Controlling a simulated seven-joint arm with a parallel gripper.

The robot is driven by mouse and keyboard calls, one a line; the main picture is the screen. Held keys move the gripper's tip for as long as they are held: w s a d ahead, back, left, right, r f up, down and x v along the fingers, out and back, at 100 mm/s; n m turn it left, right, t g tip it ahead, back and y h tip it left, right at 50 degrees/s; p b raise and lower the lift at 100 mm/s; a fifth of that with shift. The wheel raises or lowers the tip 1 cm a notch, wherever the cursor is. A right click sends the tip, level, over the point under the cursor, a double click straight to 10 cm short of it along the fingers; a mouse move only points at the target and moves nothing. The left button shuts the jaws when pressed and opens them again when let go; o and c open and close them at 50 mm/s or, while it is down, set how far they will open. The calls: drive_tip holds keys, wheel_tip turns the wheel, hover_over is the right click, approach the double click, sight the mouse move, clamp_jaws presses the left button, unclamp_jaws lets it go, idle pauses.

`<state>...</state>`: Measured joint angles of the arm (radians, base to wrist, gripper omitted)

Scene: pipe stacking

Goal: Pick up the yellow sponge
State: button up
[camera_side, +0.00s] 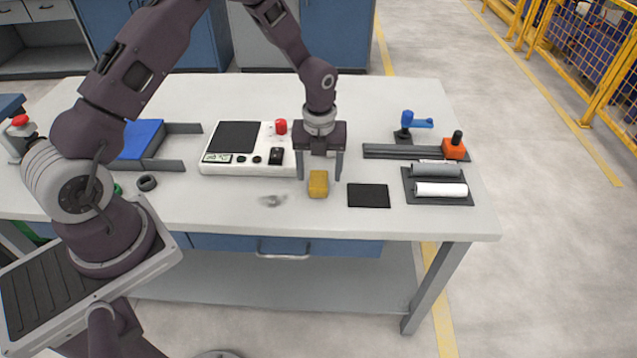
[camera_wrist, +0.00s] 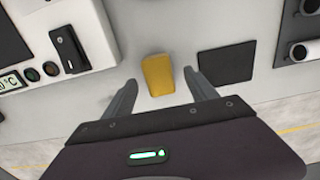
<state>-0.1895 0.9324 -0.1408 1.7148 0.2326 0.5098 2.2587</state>
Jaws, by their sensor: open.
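The yellow sponge (camera_side: 318,184) is a small block on the light table, near its front edge. In the wrist view the sponge (camera_wrist: 158,75) lies ahead of the gap between the fingers. My gripper (camera_side: 319,177) points down over the sponge with its fingers apart, one on each side of it in the picture. In the wrist view my gripper (camera_wrist: 160,83) is open and empty. I cannot tell how far the fingertips are above the table.
A black square pad (camera_side: 368,196) lies just right of the sponge. A white scale-like device (camera_side: 215,168) stands to the left and behind. A dark tray with two pipes (camera_side: 440,190) and a rail with a blue clamp (camera_side: 408,125) are at the right. The table's front edge is close.

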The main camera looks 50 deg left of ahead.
sight(318, 179)
wheel_tip(318, 179, down, 3)
drive_tip(key=shift+s+r, duration=0.1)
clamp_jaws()
wheel_tip(318, 179, up, 10)
idle(0.5)
